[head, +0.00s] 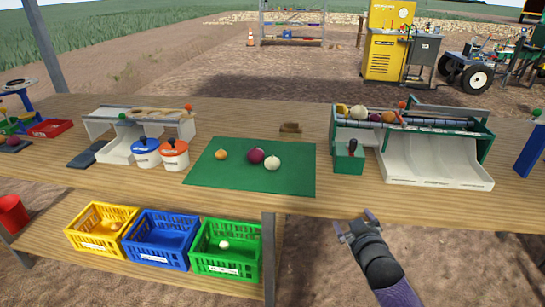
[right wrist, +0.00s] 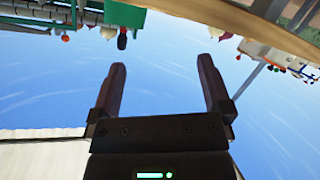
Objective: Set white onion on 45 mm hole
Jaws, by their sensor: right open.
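The white onion (head: 272,163) lies on the green mat (head: 210,178) in the head view, just right of a red onion (head: 256,155). A small orange-yellow onion (head: 221,155) lies further left on the mat. A grey stand (head: 99,127) with a pale top stands left of the mat; its holes and their sizes are too small to make out. My right gripper (head: 354,222) is in front of the table's edge, right of the mat and apart from the onions. In the right wrist view its fingers (right wrist: 162,66) are spread and empty. My left gripper is not in view.
Blue (head: 146,153) and orange-red (head: 174,156) tubs stand between stand and mat. A green-framed roller machine with a white tray (head: 435,165) stands at right. Yellow (head: 80,240), blue (head: 150,245) and green (head: 222,262) crates sit on the lower shelf.

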